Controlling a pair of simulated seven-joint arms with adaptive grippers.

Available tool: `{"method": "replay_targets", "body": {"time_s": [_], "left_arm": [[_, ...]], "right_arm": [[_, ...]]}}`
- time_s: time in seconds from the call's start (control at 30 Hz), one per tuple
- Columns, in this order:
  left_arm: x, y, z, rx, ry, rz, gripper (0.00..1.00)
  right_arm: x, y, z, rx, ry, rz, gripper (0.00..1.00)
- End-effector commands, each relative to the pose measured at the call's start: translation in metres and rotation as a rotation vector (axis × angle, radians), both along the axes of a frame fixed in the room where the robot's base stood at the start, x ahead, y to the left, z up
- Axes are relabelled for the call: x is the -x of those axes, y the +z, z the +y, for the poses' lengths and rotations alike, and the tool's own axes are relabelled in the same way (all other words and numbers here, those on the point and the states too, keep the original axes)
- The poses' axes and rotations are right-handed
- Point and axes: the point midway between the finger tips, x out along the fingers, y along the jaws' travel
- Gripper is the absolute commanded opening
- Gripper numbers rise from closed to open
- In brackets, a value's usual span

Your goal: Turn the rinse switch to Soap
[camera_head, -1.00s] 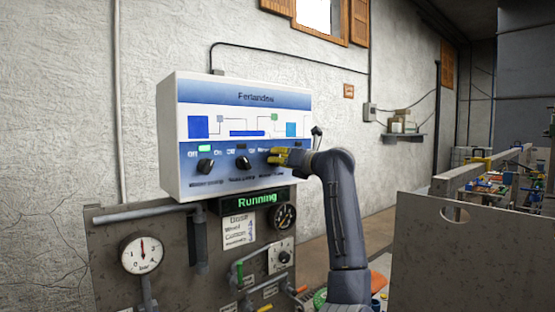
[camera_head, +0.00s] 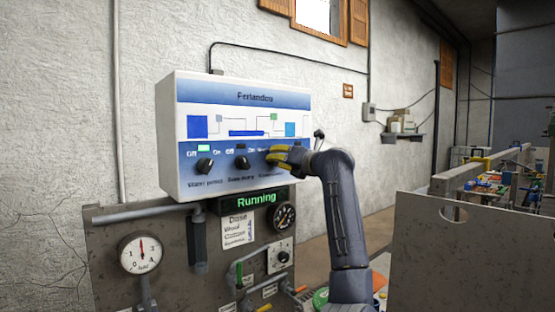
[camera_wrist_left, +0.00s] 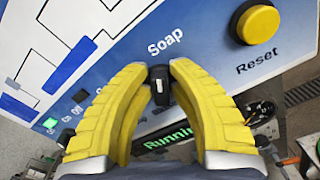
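The rinse switch (camera_wrist_left: 159,86) is a small black knob on the control panel's lower blue band, with a light mark on it. In the left wrist view it sits between the yellow fingertips of my left gripper (camera_wrist_left: 160,80), which appear to press it from both sides. The knob's upper end points roughly toward the "Soap" label (camera_wrist_left: 166,42). In the head view my left gripper (camera_head: 281,157) covers the switch and its labels. My right gripper is not in view.
The white control panel (camera_head: 246,95) carries two more black knobs, the nearer one (camera_head: 242,162) left of my fingers. A yellow Reset button (camera_wrist_left: 258,24) is close to the switch. A green "Running" display (camera_head: 256,200), gauges and pipes are below. A grey panel (camera_head: 470,260) stands right.

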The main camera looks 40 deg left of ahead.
Motion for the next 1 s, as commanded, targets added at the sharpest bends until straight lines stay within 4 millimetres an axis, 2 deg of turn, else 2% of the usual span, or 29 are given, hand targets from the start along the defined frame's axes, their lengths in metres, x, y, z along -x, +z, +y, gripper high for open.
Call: {"method": "replay_targets", "body": {"time_s": [0.03, 0.13, 0.47, 0.67, 1.0], "left_arm": [[0.000, 0.000, 0.000, 0.001, 0.001, 0.000, 0.26], [0.000, 0.000, 0.000, 0.001, 0.001, -0.001, 0.38], [0.000, 0.000, -0.004, 0.001, -0.001, -0.001, 0.38], [0.005, -0.001, -0.028, 0.003, -0.003, -0.003, 0.38], [0.018, -0.001, -0.085, 0.002, -0.003, -0.002, 0.38]], "right_arm": [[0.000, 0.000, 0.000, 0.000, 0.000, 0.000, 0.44], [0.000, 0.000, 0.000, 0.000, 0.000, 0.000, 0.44], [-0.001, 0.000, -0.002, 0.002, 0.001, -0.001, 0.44], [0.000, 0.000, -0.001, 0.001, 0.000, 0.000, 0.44], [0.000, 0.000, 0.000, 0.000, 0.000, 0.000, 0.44]]}}
